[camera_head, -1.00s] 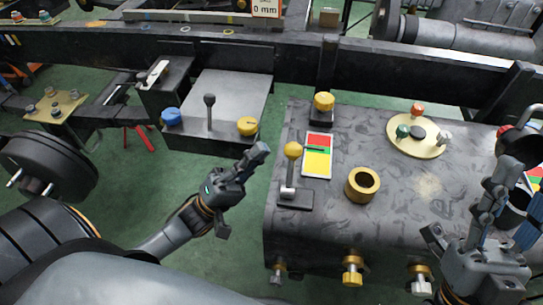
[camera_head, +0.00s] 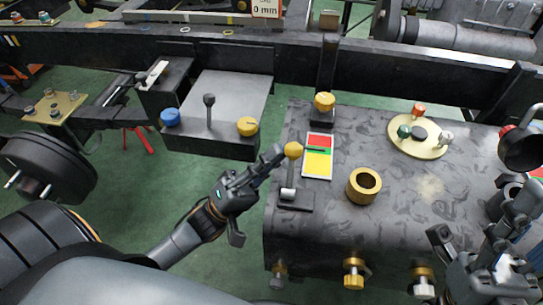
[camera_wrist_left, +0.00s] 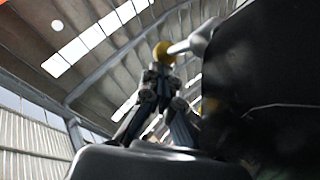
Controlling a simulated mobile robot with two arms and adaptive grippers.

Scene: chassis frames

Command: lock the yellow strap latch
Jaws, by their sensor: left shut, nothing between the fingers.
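A lever with a yellow ball knob (camera_head: 293,150) stands upright on a dark base plate at the left edge of the grey tank; it is the likeliest yellow latch, though no strap is clear. My left gripper (camera_head: 274,157) is shut and empty, its fingertips just left of the knob. In the left wrist view the yellow knob (camera_wrist_left: 163,52) sits just beyond the fingertips (camera_wrist_left: 160,72), with its rod running right. Whether they touch I cannot tell. My right gripper (camera_head: 480,225) is at the lower right over the tank; its jaw opening is unclear.
The tank top (camera_head: 405,205) carries a red-and-yellow card (camera_head: 319,163), a brass ring (camera_head: 363,186), a yellow knob (camera_head: 324,103) and a round plate with coloured knobs (camera_head: 420,136). A grey box (camera_head: 228,100) with a black lever is left. Green floor lies between.

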